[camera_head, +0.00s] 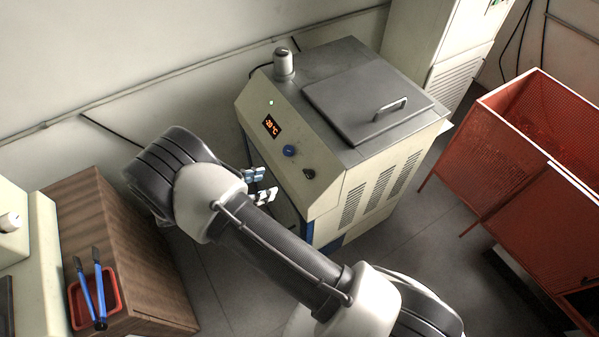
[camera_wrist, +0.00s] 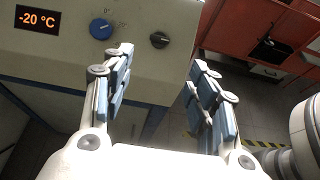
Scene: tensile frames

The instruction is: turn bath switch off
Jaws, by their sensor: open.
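The bath (camera_head: 330,110) is a beige cabinet with a grey top and a lidded hatch. Its sloped front panel carries an orange display reading -20 °C (camera_head: 272,126), a lit green lamp (camera_head: 271,102), a blue knob (camera_head: 290,151) and a black rotary switch (camera_head: 309,174). In the wrist view the black switch (camera_wrist: 160,40) shows up ahead, between the lines of my two fingers, with the blue knob (camera_wrist: 101,28) to its left. My gripper (camera_head: 263,186) is open and empty in front of the panel, apart from the switch. It also shows in the wrist view (camera_wrist: 160,72).
A red mesh-sided bin (camera_head: 505,140) stands right of the bath. A wooden cabinet (camera_head: 120,250) at left bears a red tray (camera_head: 115,290) with blue-handled tools. A tall beige unit (camera_head: 440,45) stands behind. Grey floor lies clear between the cabinet and bath.

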